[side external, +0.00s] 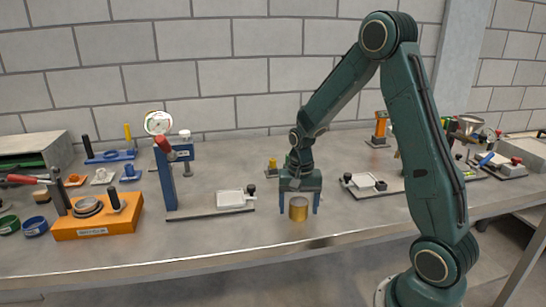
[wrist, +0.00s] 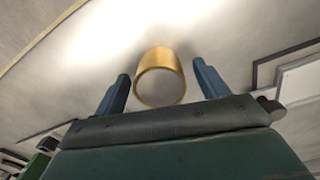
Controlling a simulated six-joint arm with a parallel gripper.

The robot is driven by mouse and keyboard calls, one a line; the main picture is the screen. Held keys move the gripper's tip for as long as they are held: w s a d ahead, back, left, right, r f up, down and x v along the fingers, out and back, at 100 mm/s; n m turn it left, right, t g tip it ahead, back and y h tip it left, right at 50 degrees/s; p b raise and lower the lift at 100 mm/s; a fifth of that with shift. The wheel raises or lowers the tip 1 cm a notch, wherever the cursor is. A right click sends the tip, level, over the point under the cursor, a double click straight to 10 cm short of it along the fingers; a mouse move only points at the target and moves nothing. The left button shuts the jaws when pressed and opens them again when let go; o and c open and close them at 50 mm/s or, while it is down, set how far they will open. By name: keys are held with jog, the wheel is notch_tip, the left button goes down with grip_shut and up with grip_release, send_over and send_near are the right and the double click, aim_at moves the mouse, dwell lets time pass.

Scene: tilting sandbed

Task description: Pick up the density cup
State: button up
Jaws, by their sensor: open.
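The density cup (side external: 298,209) is a small brass-coloured cylinder standing upright on the grey bench near its front edge. In the wrist view the cup (wrist: 160,78) shows as a golden ring-shaped body. My gripper (side external: 299,209) is over the cup, pointing down, with its two blue fingers on either side of it. In the wrist view the open fingers (wrist: 160,82) stand left and right of the cup, with a visible gap on each side. The jaws hold nothing. The cup's far side is hidden.
A blue press with a dial gauge (side external: 158,123) and a flat base with a white tray (side external: 231,199) stand to the left. Another white tray (side external: 361,181) lies to the right. An orange block (side external: 97,222) is far left. The bench's front edge (side external: 240,256) is close.

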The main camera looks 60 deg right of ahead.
aim_at(299, 201)
jog(key=c, duration=1.2)
jog(key=shift+r, duration=0.1)
notch_tip(299, 201, up, 20)
jog(key=shift+f, duration=0.1)
dwell(0.5)
